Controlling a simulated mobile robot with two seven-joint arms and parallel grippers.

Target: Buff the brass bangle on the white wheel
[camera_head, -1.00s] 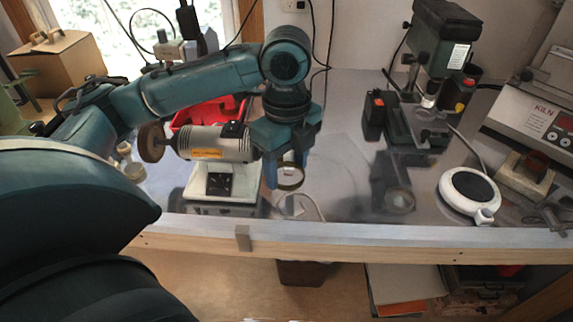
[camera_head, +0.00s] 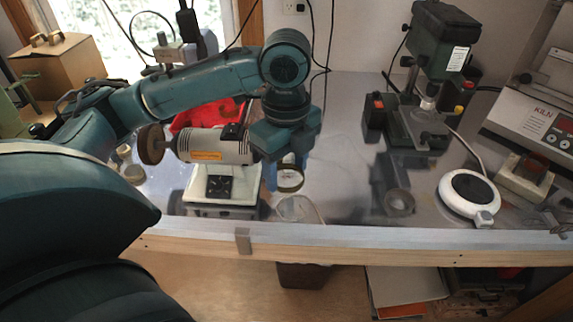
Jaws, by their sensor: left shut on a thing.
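My left gripper (camera_head: 285,172) points down and is shut on the brass bangle, a small ring (camera_head: 290,190) held at its fingertips above the bench. The buffing machine, a grey motor with an orange label (camera_head: 213,146), lies just left of the gripper on a pale base (camera_head: 217,209). A brown wheel (camera_head: 152,144) is on the motor's left end. The motor's right end is hidden behind my gripper, and I cannot make out the white wheel. My right gripper is not in view.
A red tray (camera_head: 205,115) is behind the motor. A drill press (camera_head: 442,45), a round white device (camera_head: 470,195) and a kiln box (camera_head: 535,115) stand to the right. The grey bench top (camera_head: 345,125) is clear between gripper and press.

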